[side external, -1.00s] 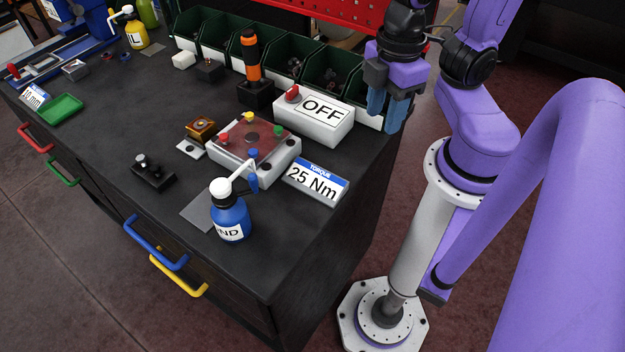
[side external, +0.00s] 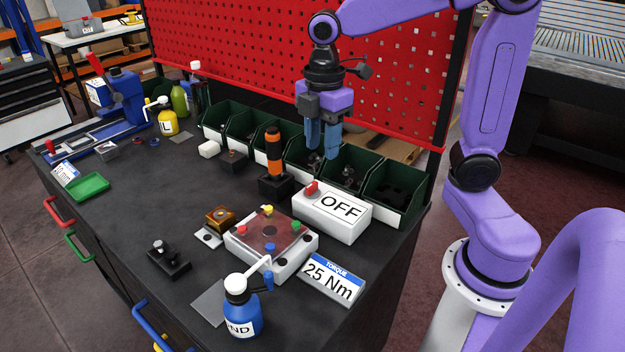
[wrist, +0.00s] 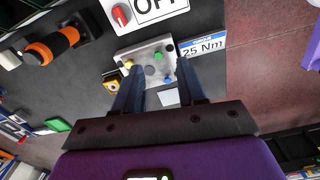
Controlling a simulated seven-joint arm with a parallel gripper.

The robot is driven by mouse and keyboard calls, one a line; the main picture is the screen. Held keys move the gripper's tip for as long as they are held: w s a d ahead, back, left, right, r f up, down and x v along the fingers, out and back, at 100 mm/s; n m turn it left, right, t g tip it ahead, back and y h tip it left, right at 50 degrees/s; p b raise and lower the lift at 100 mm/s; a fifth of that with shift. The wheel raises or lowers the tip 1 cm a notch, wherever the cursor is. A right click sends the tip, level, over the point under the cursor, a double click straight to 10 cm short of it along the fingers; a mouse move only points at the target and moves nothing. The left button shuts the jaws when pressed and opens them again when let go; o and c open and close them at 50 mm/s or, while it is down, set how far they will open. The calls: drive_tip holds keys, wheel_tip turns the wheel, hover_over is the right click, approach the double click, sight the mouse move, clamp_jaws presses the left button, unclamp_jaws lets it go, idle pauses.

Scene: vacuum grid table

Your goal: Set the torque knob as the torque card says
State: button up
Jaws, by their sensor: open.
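The torque card (side external: 331,279) reads "25 Nm" under a blue "TORQUE" strip, at the table's front right; it also shows in the wrist view (wrist: 205,46). An orange and black upright tool (side external: 273,152) stands in a black block and shows at the upper left of the wrist view (wrist: 50,46). I cannot tell if its collar is the torque knob; no scale is readable. A white box (side external: 343,213) labelled OFF carries a red knob (side external: 311,188). My gripper (side external: 322,152) is open and empty, high above the table; its fingers (wrist: 158,66) are apart in the wrist view.
A light fixture block (side external: 288,259) with coloured knobs stands beside the card. A blue bottle (side external: 243,314) stands in front. Green bins (side external: 392,190) line the back below a red pegboard (side external: 235,60).

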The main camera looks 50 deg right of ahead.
wheel_tip(320, 180, up, 2)
drive_tip(key=n, duration=0.2)
hover_over(312, 183)
wheel_tip(312, 183, down, 17)
drive_tip(key=shift+s+f, duration=0.1)
drive_tip(key=shift+f, duration=0.05)
idle(0.3)
clamp_jaws()
